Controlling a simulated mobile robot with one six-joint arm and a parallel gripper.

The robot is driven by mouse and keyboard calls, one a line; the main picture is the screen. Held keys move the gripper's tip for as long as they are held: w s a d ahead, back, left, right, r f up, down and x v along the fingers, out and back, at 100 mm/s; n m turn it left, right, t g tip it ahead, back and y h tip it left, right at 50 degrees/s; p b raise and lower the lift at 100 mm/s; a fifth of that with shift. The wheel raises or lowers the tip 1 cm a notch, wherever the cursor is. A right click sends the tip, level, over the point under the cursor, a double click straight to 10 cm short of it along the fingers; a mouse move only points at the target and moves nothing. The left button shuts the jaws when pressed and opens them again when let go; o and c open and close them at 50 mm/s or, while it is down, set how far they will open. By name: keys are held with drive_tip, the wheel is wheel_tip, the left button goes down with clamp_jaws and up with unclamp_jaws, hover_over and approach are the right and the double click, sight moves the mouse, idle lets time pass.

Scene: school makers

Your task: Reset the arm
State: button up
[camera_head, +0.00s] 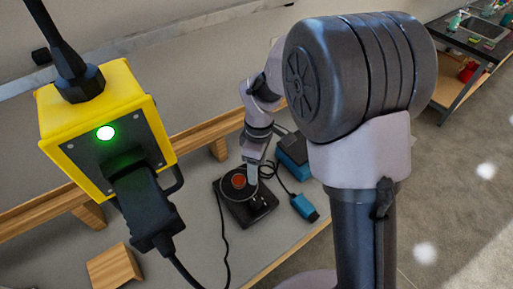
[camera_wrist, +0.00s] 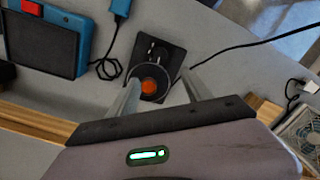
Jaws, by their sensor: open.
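My gripper (camera_wrist: 163,95) is open in the wrist view, with its two fingers apart on either side of the orange-topped round knob (camera_wrist: 149,87). The knob stands on a black base plate (camera_wrist: 159,50). In the head view my gripper (camera_head: 251,180) points down at the same black base (camera_head: 262,207) with its orange-red top (camera_head: 239,181). I cannot tell whether the fingers touch it. My arm fills the middle right of the head view and hides part of the table.
A yellow box (camera_head: 105,120) with a green light and black plug hangs close at left. A blue device (camera_head: 293,150) and a blue connector (camera_head: 305,207) lie by the base, with cables around. A wooden rail (camera_head: 195,140) runs behind. A fan-like unit (camera_wrist: 303,130) is at right.

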drive_tip(key=s+d+r+m+t+y+b, duration=0.1)
drive_tip(key=s+d+r+m+t+b, duration=0.1)
drive_tip(key=s+d+r+m+b, duration=0.35)
drive_tip(key=s+d+r+m+t+b, duration=0.1)
drive_tip(key=s+r+m+t+b, duration=0.1)
drive_tip(key=s+m, duration=0.4)
drive_tip(key=s+d+r+m+t+b, duration=0.1)
drive_tip(key=s+r+m+t+b, duration=0.1)
drive_tip(key=s+m, duration=0.4)
drive_tip(key=shift+s+d+r+m+t+y, duration=0.15)
drive_tip(key=shift+s+d+m+t+y, duration=0.2)
drive_tip(key=shift+s, duration=0.35)
